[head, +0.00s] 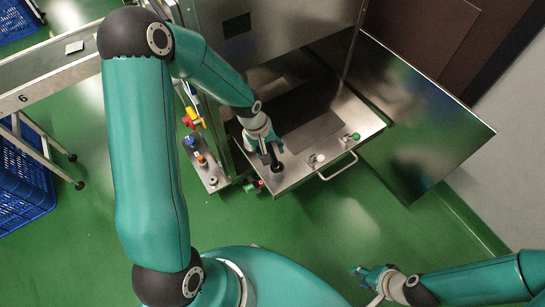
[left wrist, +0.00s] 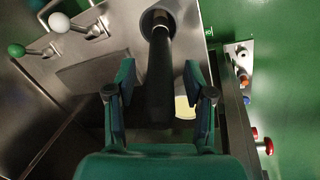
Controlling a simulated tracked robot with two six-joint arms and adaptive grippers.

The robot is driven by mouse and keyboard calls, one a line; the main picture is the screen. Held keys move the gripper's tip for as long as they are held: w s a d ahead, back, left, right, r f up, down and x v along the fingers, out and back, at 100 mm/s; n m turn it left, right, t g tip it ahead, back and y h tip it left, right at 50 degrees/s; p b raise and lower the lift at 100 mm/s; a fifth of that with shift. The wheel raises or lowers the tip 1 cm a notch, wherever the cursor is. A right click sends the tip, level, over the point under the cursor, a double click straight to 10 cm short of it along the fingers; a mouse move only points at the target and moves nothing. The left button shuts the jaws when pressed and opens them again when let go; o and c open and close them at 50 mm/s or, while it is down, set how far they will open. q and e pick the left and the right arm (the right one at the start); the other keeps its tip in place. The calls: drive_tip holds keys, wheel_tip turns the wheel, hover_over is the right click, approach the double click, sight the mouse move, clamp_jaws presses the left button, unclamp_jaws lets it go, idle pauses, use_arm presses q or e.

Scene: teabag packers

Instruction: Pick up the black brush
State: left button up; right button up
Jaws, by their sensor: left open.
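The black brush (head: 276,166) is at the front left corner of the steel machine tray, with its upper part near my left gripper (head: 266,148). In the left wrist view, the brush's dark handle (left wrist: 158,75) runs between the two fingers of the left gripper (left wrist: 157,92), its far end at a round dark opening or base (left wrist: 160,18). The fingers stand apart on both sides of the handle, with gaps visible. My right gripper (head: 368,279) is low at the right, away from the brush; its jaws are too small to judge.
The steel tray (head: 365,122) has a white knob (head: 317,158), a green knob (head: 354,137) and a front handle (head: 341,167). A panel with coloured buttons (head: 203,160) is left of it. A steel door (head: 415,130) stands right. Blue crates (head: 22,185) are far left.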

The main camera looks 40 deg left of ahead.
use_arm(q)
drive_tip(key=shift+c, duration=0.2)
clamp_jaws()
drive_tip(key=shift+r, duration=0.15)
